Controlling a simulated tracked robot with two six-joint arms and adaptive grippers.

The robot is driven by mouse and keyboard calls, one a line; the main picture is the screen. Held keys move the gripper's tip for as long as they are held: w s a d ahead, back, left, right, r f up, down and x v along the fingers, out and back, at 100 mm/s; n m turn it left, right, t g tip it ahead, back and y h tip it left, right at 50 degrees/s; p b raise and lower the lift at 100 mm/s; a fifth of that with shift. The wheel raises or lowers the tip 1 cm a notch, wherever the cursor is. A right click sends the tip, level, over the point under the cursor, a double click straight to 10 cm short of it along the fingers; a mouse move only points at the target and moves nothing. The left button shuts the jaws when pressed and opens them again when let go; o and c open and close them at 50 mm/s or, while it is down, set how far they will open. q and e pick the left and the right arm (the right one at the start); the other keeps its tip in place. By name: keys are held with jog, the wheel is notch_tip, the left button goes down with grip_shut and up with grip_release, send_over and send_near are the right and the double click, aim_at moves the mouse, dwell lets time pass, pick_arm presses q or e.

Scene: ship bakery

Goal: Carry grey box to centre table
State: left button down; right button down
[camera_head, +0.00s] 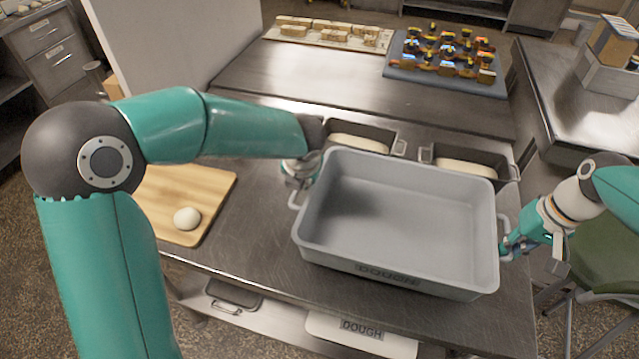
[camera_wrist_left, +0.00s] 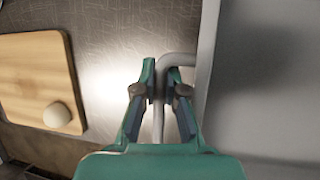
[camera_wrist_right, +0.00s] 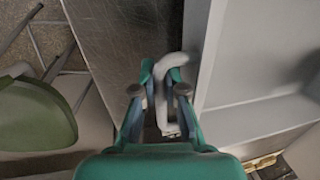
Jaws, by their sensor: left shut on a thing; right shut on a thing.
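The grey box (camera_head: 400,225) is empty and open at the top, with the word DOUGH on its near wall. It is over the metal table (camera_head: 240,235) in the head view; I cannot tell whether it touches the top. My left gripper (camera_wrist_left: 160,80) is shut on the box's left handle, a bent grey bar. My right gripper (camera_wrist_right: 163,95) is shut on the right handle. In the head view the right gripper (camera_head: 507,247) shows at the box's right side, while the left one is mostly hidden behind its own wrist.
Two loaf tins with dough (camera_head: 358,141) (camera_head: 466,168) stand just behind the box. A wooden board (camera_head: 215,190) with a dough ball (camera_head: 187,218) lies at left. A green chair (camera_head: 602,255) and another table (camera_head: 565,85) with boxes are at right. A lower shelf holds a DOUGH-labelled bin (camera_head: 362,335).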

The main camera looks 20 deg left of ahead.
dwell(0.4)
